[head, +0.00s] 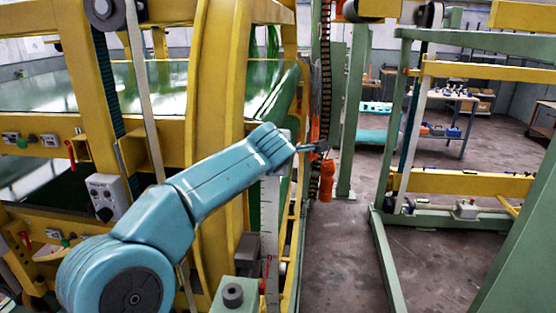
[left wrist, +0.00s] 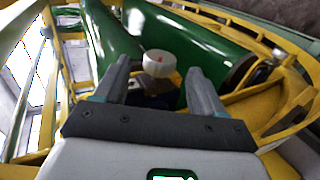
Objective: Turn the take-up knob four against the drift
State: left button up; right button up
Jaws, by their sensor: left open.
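My left arm reaches from the lower left to the middle of the head view. Its gripper (head: 318,147) is small there, beside a yellow frame post. In the left wrist view the two fingers of my left gripper (left wrist: 158,85) are apart with nothing held. A pale round knob (left wrist: 158,62) with a red mark on top shows beyond and between the fingertips; no contact is visible. The knob is hidden or too small to make out in the head view. My right gripper is not in view.
A green roller (left wrist: 108,38) and another green cylinder (left wrist: 195,45) flank the knob, with yellow frame rails around them. A grey control box (head: 106,196) with a dark dial is on the yellow machine (head: 222,85). Bare floor (head: 345,265) lies right of it.

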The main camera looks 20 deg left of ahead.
pick_arm(q)
jog(key=b+v, duration=0.1)
jog(key=v, duration=0.9)
